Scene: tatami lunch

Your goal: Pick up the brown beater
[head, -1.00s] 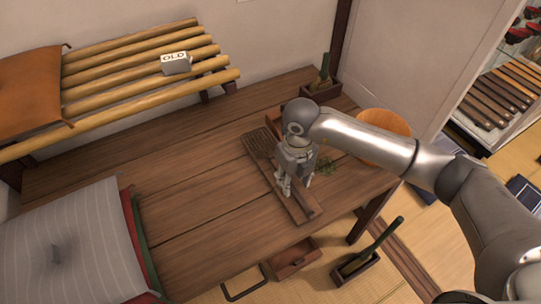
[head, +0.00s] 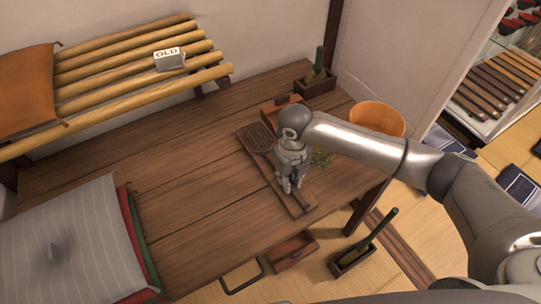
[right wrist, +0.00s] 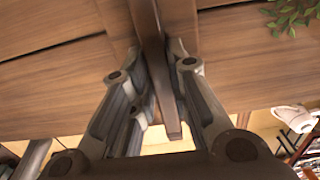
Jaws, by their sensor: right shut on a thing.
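The brown beater (head: 257,137) lies on a long wooden board on the low table, with its lattice head toward the back left and its handle toward the front right. My right gripper (head: 290,187) points down over the handle. In the right wrist view the beater's handle (right wrist: 153,45) runs between the two fingers of the right gripper (right wrist: 158,80), which are shut on it. The gripper hides part of the handle in the head view. I see no clear gap between beater and board. My left gripper is not in view.
A planter box (head: 315,86) and a round wooden tub (head: 377,118) stand behind. A striped cushion (head: 70,240) is at left. The table's left-middle is clear.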

